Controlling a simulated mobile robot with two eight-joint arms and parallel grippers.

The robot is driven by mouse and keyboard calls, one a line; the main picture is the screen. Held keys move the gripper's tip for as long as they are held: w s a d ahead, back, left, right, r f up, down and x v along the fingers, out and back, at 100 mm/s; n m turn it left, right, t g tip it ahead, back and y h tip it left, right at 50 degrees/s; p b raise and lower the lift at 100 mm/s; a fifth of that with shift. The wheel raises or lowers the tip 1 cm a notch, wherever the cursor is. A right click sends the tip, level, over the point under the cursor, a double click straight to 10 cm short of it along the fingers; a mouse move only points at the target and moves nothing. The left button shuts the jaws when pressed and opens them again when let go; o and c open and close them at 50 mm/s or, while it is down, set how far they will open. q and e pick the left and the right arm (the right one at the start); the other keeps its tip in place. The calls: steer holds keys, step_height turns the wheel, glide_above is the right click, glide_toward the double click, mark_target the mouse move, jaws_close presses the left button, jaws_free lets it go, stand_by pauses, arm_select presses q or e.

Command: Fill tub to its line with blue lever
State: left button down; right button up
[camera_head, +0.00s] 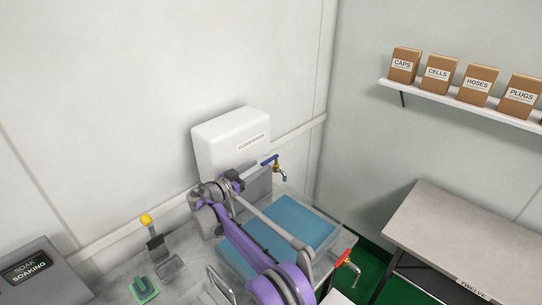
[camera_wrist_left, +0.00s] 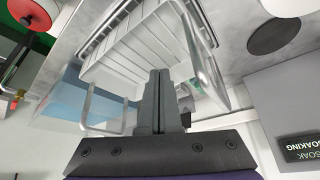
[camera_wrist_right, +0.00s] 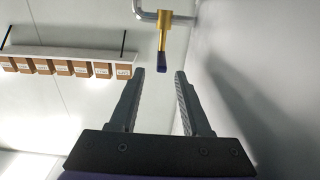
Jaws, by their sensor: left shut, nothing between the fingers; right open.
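The tap with the blue lever (camera_head: 270,160) is on the white clean-water tank (camera_head: 225,140) in the head view. Its spout (camera_head: 284,177) points down, and I see no stream from it. The tub (camera_head: 334,241) below holds blue water; I cannot make out its line. My right gripper (camera_head: 236,178) is left of the lever. In the right wrist view my right gripper (camera_wrist_right: 158,88) is open and empty, with the blue lever end (camera_wrist_right: 163,69) ahead of the gap between its fingertips, apart from them. My left gripper (camera_wrist_left: 160,75) is shut and empty, by a wire-handled basket (camera_wrist_left: 135,50).
A red-lever tap (camera_head: 343,257) is right of the tub. A yellow-knobbed lever (camera_head: 147,220), a green item (camera_head: 143,290) and a soak panel (camera_head: 28,266) are at left. A grey table (camera_head: 470,235) stands right, below a shelf of boxes (camera_head: 438,72).

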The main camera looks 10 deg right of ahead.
mark_target(272, 157)
steer(key=p+x, duration=0.1)
steer(key=x, duration=0.7)
steer(key=shift+w+d+f, duration=0.1)
steer(key=shift+w+d, duration=0.05)
steer(key=shift+w, duration=0.1)
jaws_close()
stand_by(1.0)
